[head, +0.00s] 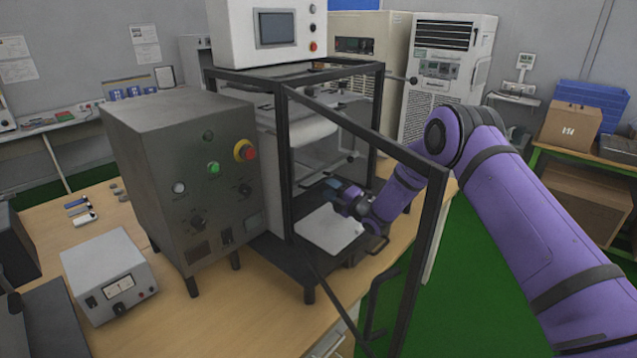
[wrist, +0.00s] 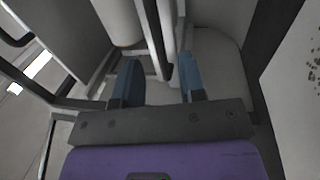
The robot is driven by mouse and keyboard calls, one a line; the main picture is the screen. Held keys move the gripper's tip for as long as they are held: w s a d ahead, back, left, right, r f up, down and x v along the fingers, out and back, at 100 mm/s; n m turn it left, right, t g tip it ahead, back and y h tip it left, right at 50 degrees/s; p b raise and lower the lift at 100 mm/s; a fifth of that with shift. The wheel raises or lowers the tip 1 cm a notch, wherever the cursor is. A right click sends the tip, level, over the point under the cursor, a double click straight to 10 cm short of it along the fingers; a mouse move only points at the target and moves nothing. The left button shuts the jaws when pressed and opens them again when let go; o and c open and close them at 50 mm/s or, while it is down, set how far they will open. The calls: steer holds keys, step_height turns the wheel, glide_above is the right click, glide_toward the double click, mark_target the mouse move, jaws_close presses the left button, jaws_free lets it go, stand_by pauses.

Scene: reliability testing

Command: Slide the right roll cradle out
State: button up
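The black-framed test machine (head: 288,165) stands on the bench with its front door open. Inside it a white roll (head: 310,131) lies across the upper part, above a pale plate (head: 328,230). My gripper (head: 328,192) reaches into the machine below the roll. In the wrist view its two blue fingers (wrist: 158,70) are apart, with grey bars (wrist: 154,38) of a bracket-like part ahead of and between them. The white roll (wrist: 118,20) shows at the upper left there. I cannot tell which part is the right roll cradle, or whether the fingers touch the bars.
The open door frame (head: 431,220) stands close in front of my arm. A grey control box (head: 190,175) with buttons stands left of the machine, and a small white power unit (head: 108,275) sits farther left. The green floor at right is mostly clear.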

steer(key=shift+x, duration=2.7)
steer(key=shift+c, duration=0.2)
steer(key=shift+d, duration=0.1)
jaws_close()
